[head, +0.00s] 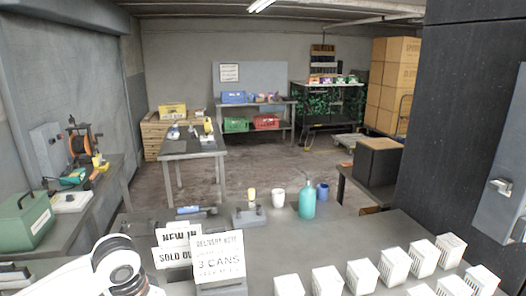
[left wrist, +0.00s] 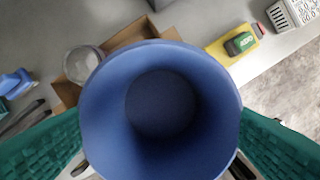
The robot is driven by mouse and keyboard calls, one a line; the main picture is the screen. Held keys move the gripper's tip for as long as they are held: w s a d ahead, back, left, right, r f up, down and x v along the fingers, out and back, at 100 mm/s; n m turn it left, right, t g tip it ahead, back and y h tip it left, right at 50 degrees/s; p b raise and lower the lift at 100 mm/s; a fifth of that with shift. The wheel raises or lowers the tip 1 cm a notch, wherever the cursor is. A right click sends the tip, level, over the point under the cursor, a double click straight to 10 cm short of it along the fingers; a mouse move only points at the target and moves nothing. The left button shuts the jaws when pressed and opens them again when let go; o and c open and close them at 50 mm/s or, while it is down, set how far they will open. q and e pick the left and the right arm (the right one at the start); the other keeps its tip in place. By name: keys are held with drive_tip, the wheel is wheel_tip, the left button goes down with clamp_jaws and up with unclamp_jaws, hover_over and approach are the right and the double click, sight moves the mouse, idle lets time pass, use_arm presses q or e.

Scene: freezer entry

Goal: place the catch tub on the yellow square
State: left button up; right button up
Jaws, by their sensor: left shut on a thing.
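The blue round tub (left wrist: 162,105), which I take to be the catch tub, fills the middle of the left wrist view, seen straight into its open mouth; it looks empty. My left gripper (left wrist: 160,140) is shut on it, with a teal finger on each side. A yellow patch (left wrist: 216,50), likely the yellow square, lies on the grey counter above and right of the tub in that view. A small green item with a dark reddish part (left wrist: 240,44) sits on it. I cannot make out the held tub in the head view. My right gripper is not in view.
A brown cardboard tray (left wrist: 66,92) and a clear round jar (left wrist: 82,62) show beside the tub. A white slotted basket (left wrist: 292,12) is at upper right. In the head view, several white baskets (head: 362,274), a teal bottle (head: 307,201) and a delivery note (head: 217,257) stand on the counter.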

use_arm(q)
drive_tip(key=s+d+n, duration=0.4)
drive_tip(key=s+d, duration=0.1)
drive_tip(key=s, duration=0.6)
wheel_tip(320, 180, down, 7)
drive_tip(key=b, duration=0.6)
drive_tip(key=shift+w+a+f, duration=0.2)
drive_tip(key=shift+w+a, duration=0.05)
drive_tip(key=shift+w, duration=0.05)
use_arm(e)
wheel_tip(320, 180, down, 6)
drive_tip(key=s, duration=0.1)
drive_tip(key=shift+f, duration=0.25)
use_arm(q)
drive_tip(key=shift+a+r, duration=0.1)
